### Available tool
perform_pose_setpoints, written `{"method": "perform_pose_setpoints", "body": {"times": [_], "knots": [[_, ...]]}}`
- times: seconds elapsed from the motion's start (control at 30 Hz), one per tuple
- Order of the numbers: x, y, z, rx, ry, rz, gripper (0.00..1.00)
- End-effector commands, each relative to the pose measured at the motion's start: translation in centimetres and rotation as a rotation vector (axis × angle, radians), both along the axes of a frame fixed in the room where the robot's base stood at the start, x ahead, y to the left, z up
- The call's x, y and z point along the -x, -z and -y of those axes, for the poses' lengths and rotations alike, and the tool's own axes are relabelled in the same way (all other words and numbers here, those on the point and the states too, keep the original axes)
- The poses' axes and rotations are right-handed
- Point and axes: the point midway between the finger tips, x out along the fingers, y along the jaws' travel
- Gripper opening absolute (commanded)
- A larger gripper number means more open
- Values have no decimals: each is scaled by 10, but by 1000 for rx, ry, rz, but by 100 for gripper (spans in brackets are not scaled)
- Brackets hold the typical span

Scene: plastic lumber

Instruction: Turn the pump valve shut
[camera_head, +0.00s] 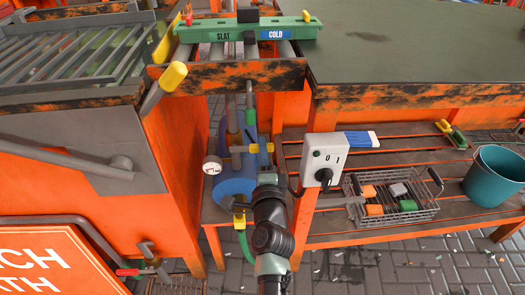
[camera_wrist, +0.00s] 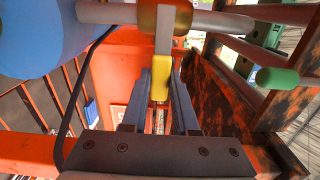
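The pump is a blue tank (camera_head: 235,182) with a round white gauge (camera_head: 212,165), standing under the bench beside an orange post. In the wrist view a yellow-tipped lever (camera_wrist: 160,80) hangs from a brass-coloured valve body (camera_wrist: 165,17) on a grey pipe. My gripper (camera_wrist: 160,95) is open, with its two dark fingers on either side of this lever. Contact is not visible. In the head view my dark wrist stands just in front of the pump and hides the fingertips.
A grey switch box (camera_head: 323,160) with a plug is close right of my wrist. A wire basket (camera_head: 393,202) and a teal bucket (camera_head: 494,176) stand on the low slatted shelf. A lower yellow fitting (camera_head: 239,221) carries a green hose (camera_head: 245,246). An orange panel (camera_head: 165,180) bounds the left.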

Motion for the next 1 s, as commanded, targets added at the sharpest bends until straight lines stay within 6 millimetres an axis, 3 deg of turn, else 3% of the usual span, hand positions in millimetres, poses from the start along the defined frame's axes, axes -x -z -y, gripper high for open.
{"method": "perform_pose_setpoints", "body": {"times": [0.03,0.17,0.57,0.77,1.0], "knots": [[1,3,0,-3,-2,-6,36],[1,2,0,-1,-1,-5,57],[6,0,0,1,0,-2,57],[34,0,0,1,0,-5,57],[82,1,0,0,0,-6,57]]}}
